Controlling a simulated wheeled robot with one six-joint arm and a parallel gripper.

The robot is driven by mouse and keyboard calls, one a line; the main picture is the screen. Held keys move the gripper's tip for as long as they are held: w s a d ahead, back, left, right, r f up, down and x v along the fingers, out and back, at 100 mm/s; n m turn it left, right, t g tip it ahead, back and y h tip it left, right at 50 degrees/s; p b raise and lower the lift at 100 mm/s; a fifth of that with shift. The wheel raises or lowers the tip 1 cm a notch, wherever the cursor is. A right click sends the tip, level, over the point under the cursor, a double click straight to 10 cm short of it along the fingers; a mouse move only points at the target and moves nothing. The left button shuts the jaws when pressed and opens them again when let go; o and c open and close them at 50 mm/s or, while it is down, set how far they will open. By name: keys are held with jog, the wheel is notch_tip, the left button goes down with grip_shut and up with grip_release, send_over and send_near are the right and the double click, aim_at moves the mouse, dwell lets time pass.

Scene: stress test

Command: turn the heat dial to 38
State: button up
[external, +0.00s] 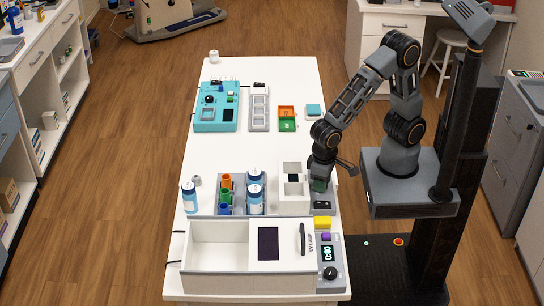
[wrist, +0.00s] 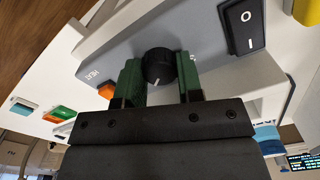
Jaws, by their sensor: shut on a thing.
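The heat dial (wrist: 158,66) is a round black knob with a white mark, on a grey panel (wrist: 125,45) lettered "HEAT" in the wrist view. My gripper (wrist: 161,75) has its two green fingers on either side of the dial, shut on it. The white mark points toward the gripper body, at the bottom of the picture. No scale or number for 38 can be read. In the external view my gripper (external: 320,185) reaches down at the right side of a white block heater (external: 293,205) with square wells, and the dial is hidden there.
A black rocker switch (wrist: 242,25) and an orange button (wrist: 106,91) sit close to the dial. A rack (external: 231,200) with coloured tubes and white bottles stands left of the heater. A UV lamp box (external: 225,262) stands in front. The table's middle is clear.

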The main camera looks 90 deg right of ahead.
jog(key=shift+r+m, duration=0.1)
jog(key=shift+m, duration=0.5)
jog(key=o, duration=0.7)
jog(key=shift+c, duration=0.2)
notch_tip(320, 180, up, 14)
dwell(0.6)
